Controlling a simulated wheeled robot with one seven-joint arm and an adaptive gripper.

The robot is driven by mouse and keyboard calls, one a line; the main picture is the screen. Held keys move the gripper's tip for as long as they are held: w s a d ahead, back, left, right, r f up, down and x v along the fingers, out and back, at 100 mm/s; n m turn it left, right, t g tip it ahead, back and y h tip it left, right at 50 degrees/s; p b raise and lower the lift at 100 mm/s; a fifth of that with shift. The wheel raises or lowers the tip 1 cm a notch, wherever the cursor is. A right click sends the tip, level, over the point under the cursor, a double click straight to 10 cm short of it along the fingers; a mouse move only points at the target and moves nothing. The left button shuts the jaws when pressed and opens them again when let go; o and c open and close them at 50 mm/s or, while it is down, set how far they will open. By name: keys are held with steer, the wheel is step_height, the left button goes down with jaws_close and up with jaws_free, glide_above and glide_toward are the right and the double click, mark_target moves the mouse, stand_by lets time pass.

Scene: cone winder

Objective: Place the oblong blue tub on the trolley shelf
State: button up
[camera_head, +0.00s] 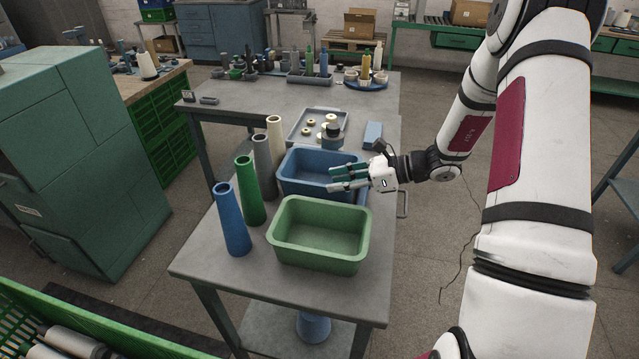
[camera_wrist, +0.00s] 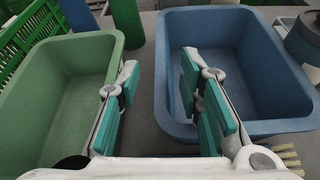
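The oblong blue tub (camera_head: 310,184) stands on the grey front table, behind the green tub; its interior looks empty. It fills the right of the wrist view (camera_wrist: 240,125). My gripper (camera_head: 335,178) reaches in from the right at the blue tub's near right side. In the wrist view my gripper (camera_wrist: 160,68) is open, one finger over the blue tub and the other on the green tub's side, with the blue tub's wall between them. I cannot tell whether they touch it. A lower shelf (camera_head: 258,330) shows under the front table; whether this is the trolley shelf is unclear.
The green tub (camera_head: 320,236) stands close in front. Blue (camera_head: 231,220), green (camera_head: 250,192), grey and cream cones line the left edge. A grey tray (camera_head: 296,138) with rings and a blue box (camera_head: 372,135) stand behind. A blue object (camera_head: 313,327) is on the lower shelf.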

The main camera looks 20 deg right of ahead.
steer(key=shift+w+b+x, duration=0.25)
steer(key=shift+b+x, duration=0.9)
steer(key=shift+x, duration=1.9)
steer(key=shift+d, duration=0.2)
jaws_close()
